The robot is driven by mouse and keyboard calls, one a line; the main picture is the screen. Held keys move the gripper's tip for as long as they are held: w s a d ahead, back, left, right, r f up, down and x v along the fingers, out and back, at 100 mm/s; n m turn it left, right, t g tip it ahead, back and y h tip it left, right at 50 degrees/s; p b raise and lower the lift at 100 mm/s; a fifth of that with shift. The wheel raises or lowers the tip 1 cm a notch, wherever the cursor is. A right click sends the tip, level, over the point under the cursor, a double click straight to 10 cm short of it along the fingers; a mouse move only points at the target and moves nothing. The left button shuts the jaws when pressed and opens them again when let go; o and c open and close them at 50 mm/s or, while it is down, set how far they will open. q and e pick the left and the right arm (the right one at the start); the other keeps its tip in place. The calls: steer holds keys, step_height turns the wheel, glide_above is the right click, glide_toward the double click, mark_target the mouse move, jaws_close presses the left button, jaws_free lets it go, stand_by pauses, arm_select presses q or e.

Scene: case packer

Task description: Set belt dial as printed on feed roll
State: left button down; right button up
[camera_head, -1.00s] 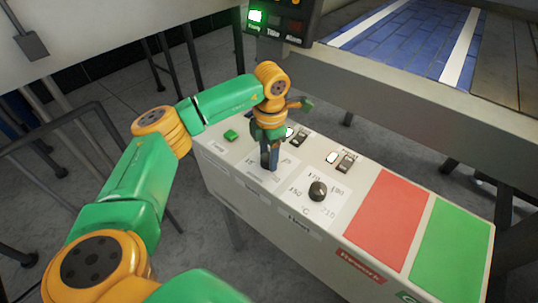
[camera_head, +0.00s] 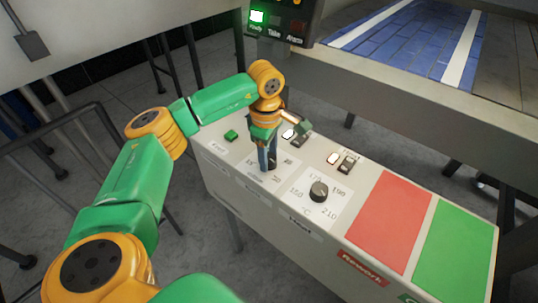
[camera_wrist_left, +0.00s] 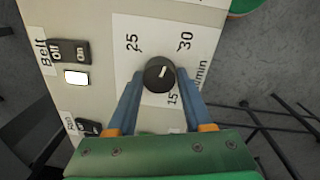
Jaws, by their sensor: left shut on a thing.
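The belt dial (camera_wrist_left: 159,74) is a small black knob with a white pointer line, on a white scale card marked 25, 30 and 15 in the left wrist view. Its pointer aims up and slightly right, between 25 and 30. My left gripper (camera_wrist_left: 160,85) is shut on this dial, one blue-grey finger on each side. In the head view my left gripper (camera_head: 268,163) points down at the panel and hides most of the dial. The feed roll and its print do not show. My right gripper is not in view.
A second black dial (camera_head: 318,191), with a °C scale, sits to the right. Beyond it are a red pad (camera_head: 390,222) and a green pad (camera_head: 453,250). A belt switch (camera_wrist_left: 69,52) is beside the gripped dial. A lit indicator box (camera_head: 282,20) hangs above the panel.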

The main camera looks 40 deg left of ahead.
arm_select(q)
steer(key=shift+w+r+m, duration=0.1)
steer(key=shift+r+m, duration=0.05)
steer(key=shift+m, duration=1.35)
steer(key=shift+c, duration=1.5)
jaws_free()
steer(key=shift+a, duration=0.1)
steer(key=shift+r, duration=0.3)
steer(key=r, duration=0.4)
steer(key=r+b, duration=0.1)
steer(key=r, duration=0.1)
steer(key=shift+s+r, duration=0.2)
steer(key=shift+s, duration=0.05)
steer(key=shift+f, duration=0.1)
